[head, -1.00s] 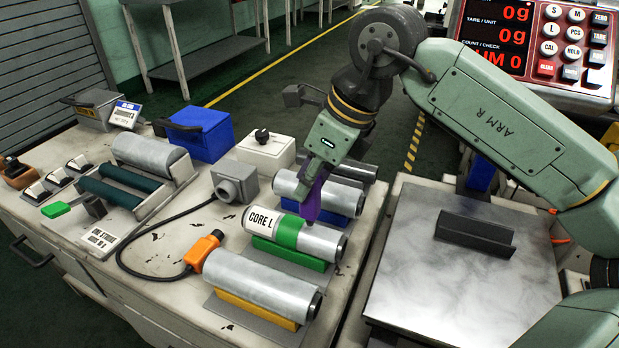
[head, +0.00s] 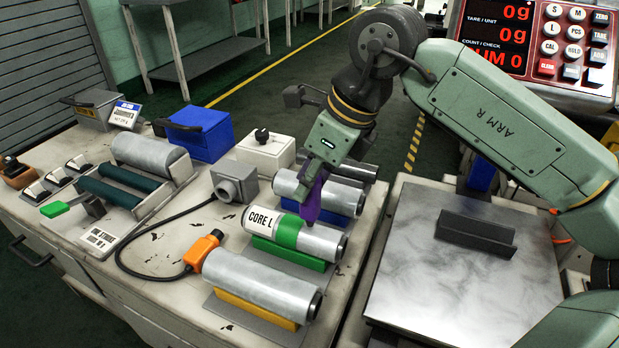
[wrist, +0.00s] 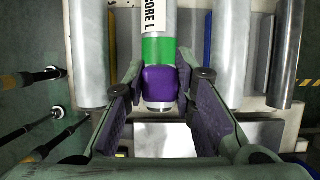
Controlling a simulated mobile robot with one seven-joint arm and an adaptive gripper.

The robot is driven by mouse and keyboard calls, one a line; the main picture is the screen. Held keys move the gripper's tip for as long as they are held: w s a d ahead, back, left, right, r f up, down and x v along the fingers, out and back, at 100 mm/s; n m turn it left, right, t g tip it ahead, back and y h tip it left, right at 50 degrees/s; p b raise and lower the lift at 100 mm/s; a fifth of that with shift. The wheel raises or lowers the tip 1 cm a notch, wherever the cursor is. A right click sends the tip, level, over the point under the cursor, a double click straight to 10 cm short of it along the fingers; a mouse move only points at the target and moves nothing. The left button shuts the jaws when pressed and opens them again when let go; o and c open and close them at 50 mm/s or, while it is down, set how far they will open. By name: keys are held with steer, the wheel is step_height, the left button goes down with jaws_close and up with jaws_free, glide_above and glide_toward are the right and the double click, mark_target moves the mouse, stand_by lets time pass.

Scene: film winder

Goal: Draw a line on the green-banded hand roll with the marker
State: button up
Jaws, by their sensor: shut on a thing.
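The green-banded hand roll (head: 320,244), labelled CORE L, lies on a green cradle (head: 288,254); its green band (head: 287,231) is near its middle. In the wrist view the band (wrist: 158,50) is straight ahead, across the roll. My gripper (wrist: 160,88) is shut on a purple thing (wrist: 160,80), seemingly the marker, which lies over the bare metal just beside the band. In the head view my gripper (head: 312,198) is above the roll, pointing down. The marker's tip is hidden; I cannot tell whether it touches the roll. No line shows on the visible surface.
A roll on a yellow cradle (head: 255,308) lies in front, and one on a blue cradle (head: 340,222) behind. An orange-tipped cable (head: 205,248) lies left. The steel plate (head: 430,290) at right holds a dark block (head: 478,232).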

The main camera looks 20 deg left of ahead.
steer(key=shift+f, duration=0.3)
steer(key=shift+s+d+b, duration=0.1)
steer(key=shift+d+b, duration=0.55)
steer(key=shift+d, duration=1.85)
stand_by(0.7)
steer(key=shift+r, duration=0.2)
step_height(320, 180, up, 7)
steer(key=p, duration=0.5)
stand_by(0.4)
